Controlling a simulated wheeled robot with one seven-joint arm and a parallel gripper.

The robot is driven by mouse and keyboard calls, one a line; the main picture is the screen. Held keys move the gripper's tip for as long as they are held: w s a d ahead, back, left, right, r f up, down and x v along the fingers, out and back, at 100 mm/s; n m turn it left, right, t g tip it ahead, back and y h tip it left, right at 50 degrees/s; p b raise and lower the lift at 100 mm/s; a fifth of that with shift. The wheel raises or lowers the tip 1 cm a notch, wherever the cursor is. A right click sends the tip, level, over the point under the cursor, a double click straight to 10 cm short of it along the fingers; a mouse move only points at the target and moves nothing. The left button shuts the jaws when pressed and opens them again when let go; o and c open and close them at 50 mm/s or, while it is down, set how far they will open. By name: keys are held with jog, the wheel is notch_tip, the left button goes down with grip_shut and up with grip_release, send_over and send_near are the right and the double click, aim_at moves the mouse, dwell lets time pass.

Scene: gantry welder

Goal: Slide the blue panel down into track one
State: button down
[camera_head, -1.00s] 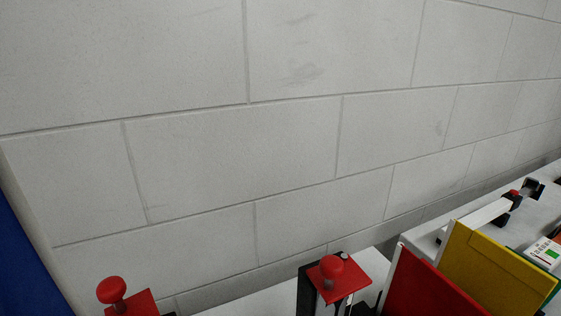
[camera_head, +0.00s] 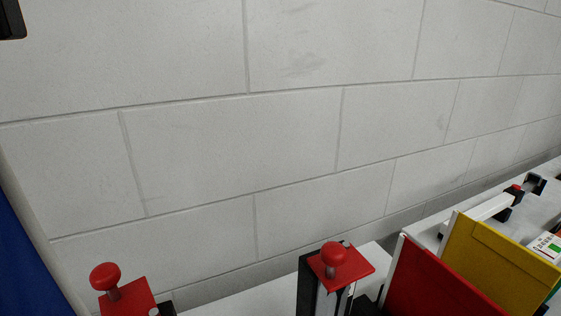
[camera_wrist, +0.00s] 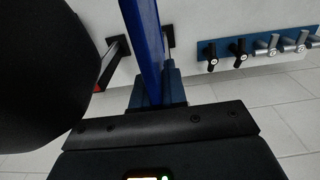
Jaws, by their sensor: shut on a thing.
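The blue panel (camera_wrist: 143,38) stands edge-on in the wrist view, running up from my gripper (camera_wrist: 158,96). My gripper is shut on it. In the head view a blue face, which looks like the same panel (camera_head: 22,265), is cut off at the lower left edge. Two red-topped posts with red knobs, a left one (camera_head: 127,297) and a right one (camera_head: 341,266), stand at the bottom of the head view. The right one has a dark upright channel below its plate. Which is track one cannot be told, and the panel's lower edge is out of view.
A red panel (camera_head: 432,284) and a yellow panel (camera_head: 500,252) stand upright at the lower right. A pale block wall (camera_head: 240,145) fills the background. The wrist view shows a blue rack with several handles (camera_wrist: 262,48).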

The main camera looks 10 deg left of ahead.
notch_tip(320, 180, down, 22)
jog(key=b, duration=1)
jog(key=shift+r+b, duration=0.25)
jog(key=shift+b, duration=0.15)
jog(key=c, duration=1.1)
grip_release()
dwell(2.6)
